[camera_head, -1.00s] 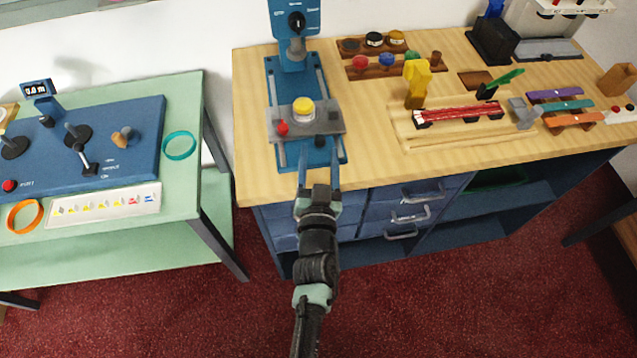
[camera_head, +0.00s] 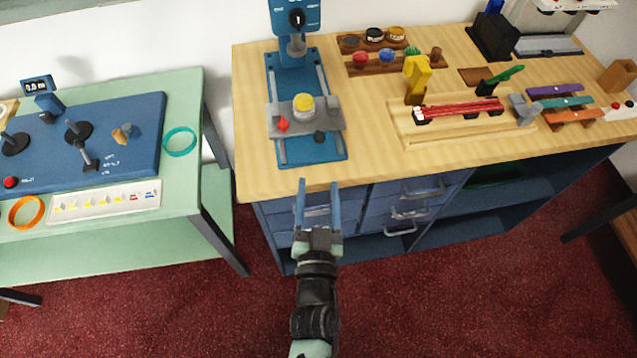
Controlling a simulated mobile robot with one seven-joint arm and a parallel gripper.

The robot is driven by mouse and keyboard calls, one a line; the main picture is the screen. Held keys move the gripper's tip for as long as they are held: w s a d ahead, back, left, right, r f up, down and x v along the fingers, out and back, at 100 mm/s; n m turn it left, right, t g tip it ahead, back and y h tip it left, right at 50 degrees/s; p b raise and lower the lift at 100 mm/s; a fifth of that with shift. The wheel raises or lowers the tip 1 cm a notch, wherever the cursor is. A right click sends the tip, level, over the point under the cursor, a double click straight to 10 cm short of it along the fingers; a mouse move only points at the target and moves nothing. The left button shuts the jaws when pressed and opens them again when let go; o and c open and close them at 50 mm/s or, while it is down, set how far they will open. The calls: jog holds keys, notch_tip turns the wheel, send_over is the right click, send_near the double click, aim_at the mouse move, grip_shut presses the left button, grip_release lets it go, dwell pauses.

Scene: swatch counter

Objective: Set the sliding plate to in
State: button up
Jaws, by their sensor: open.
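The sliding plate (camera_head: 329,114) is a grey slab lying across two rails on a blue base (camera_head: 302,152). It sits around the middle of the rails, in front of the blue upright head (camera_head: 284,48). A yellow-topped round pot (camera_head: 303,103) stands on it. A red knob (camera_head: 283,125) and a dark knob (camera_head: 320,137) are at its front side. My gripper (camera_head: 318,182) is open and empty, just in front of the counter's front edge. Its blue fingers point toward the base and are apart from the plate.
Right of the base, the wooden counter (camera_head: 370,155) is clear at the front. A wooden tray (camera_head: 455,135) with a red striped bar and a yellow figure lies farther right. Pots in a rack (camera_head: 372,52) stand behind. A green table (camera_head: 190,200) is at the left.

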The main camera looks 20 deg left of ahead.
aim_at(320, 142)
jog(key=b+x, duration=0.3)
jog(key=x, duration=0.7)
jog(key=shift+w+a+b, duration=0.1)
jog(key=shift+w+b, duration=0.2)
jog(key=shift+w, duration=0.1)
grip_shut()
dwell(0.4)
dwell(1.0)
